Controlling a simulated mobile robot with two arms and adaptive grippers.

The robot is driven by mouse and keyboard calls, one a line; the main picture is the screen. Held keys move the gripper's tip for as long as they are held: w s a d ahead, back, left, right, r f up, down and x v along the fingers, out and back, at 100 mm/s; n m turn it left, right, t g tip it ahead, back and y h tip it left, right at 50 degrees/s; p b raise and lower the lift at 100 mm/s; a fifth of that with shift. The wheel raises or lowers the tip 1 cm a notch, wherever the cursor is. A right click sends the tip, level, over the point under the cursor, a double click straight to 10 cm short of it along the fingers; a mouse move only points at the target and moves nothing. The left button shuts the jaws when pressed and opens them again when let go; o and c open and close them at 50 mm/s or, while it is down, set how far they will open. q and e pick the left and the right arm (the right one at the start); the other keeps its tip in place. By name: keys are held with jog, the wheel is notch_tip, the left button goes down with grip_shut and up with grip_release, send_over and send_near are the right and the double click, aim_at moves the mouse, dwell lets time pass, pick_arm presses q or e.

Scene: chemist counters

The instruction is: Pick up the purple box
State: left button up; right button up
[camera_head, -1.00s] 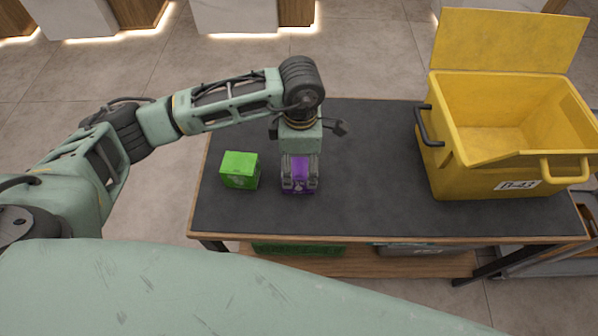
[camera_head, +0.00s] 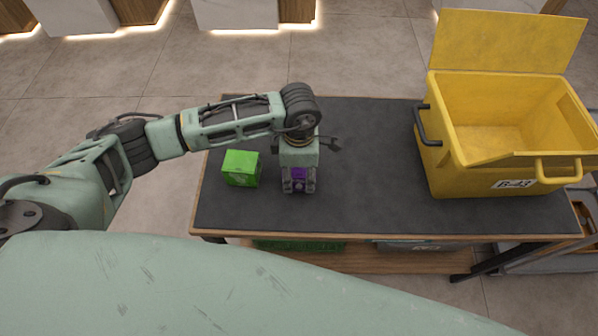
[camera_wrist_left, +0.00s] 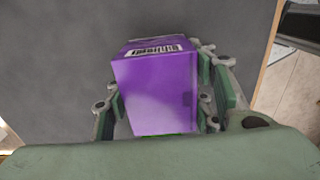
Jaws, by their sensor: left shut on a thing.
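The purple box (camera_head: 299,183) is at the left part of the dark table top (camera_head: 370,180), partly hidden by my left gripper (camera_head: 299,186) in the head view. The gripper points down with its fingers on both sides of the box and is shut on it. In the left wrist view the purple box (camera_wrist_left: 157,90) sits between the fingers of the left gripper (camera_wrist_left: 160,110), with a white barcode label near its far edge. I cannot tell whether the box touches the table. My right gripper is in neither view.
A green box (camera_head: 241,168) stands just left of the gripper. A large open yellow bin (camera_head: 470,175) with dark and yellow handles stands at the table's right end. The table's middle is clear. A lower shelf (camera_head: 360,260) holds crates.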

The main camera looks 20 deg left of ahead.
pick_arm(q)
jog(key=c, duration=0.5)
jog(key=shift+r, duration=0.1)
